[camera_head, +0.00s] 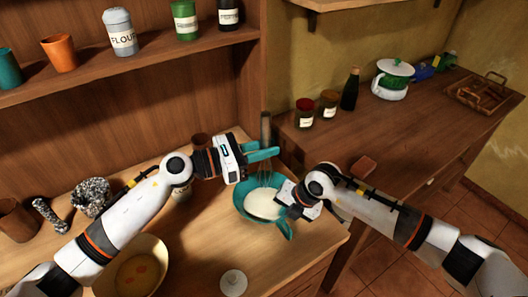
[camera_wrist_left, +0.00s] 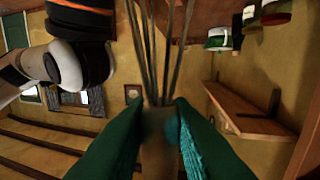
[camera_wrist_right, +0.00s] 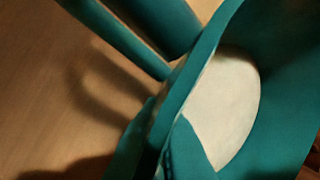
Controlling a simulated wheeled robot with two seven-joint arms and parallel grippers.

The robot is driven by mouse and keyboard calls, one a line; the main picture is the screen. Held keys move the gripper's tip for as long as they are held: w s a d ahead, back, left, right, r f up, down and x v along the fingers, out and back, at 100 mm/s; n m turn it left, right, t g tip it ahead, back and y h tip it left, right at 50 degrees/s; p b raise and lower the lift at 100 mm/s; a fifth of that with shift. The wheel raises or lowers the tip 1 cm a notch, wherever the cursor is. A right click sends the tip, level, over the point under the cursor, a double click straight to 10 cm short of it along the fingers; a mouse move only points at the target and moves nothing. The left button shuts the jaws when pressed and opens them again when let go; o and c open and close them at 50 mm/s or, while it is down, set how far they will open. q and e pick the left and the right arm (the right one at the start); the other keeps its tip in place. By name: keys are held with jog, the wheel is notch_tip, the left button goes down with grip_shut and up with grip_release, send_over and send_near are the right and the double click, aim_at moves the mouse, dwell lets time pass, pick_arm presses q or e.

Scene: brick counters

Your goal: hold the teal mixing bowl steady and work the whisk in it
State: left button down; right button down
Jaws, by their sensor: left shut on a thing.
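The teal mixing bowl (camera_head: 243,206) stands on the wooden counter with white liquid (camera_head: 263,204) in it. My left gripper (camera_head: 262,154) is shut on the handle of the whisk (camera_head: 266,128), above the bowl. The whisk's wires point down into the bowl; whether they touch the liquid is unclear. In the left wrist view the whisk handle (camera_wrist_left: 160,140) is between the teal fingers. My right gripper (camera_wrist_right: 166,110) is at the bowl's rim, one finger outside and one inside, closed on the wall. In the head view its fingertips are mostly hidden.
A pale bowl with orange yolks (camera_head: 158,262) and a small white round thing (camera_head: 233,283) are on the near counter. A speckled mortar (camera_head: 92,196) stands at left. Jars (camera_head: 305,112), a dark bottle (camera_head: 351,90) and a pot (camera_head: 392,82) line the right counter's back.

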dwell(0.3)
jog(key=c, duration=1.6)
grip_release()
jog(key=shift+o, duration=0.2)
jog(key=shift+r, duration=0.1)
jog(key=v, duration=1.2)
pick_arm(q)
jog(key=shift+s+f, duration=0.1)
pick_arm(e)
jog(key=shift+d, duration=0.1)
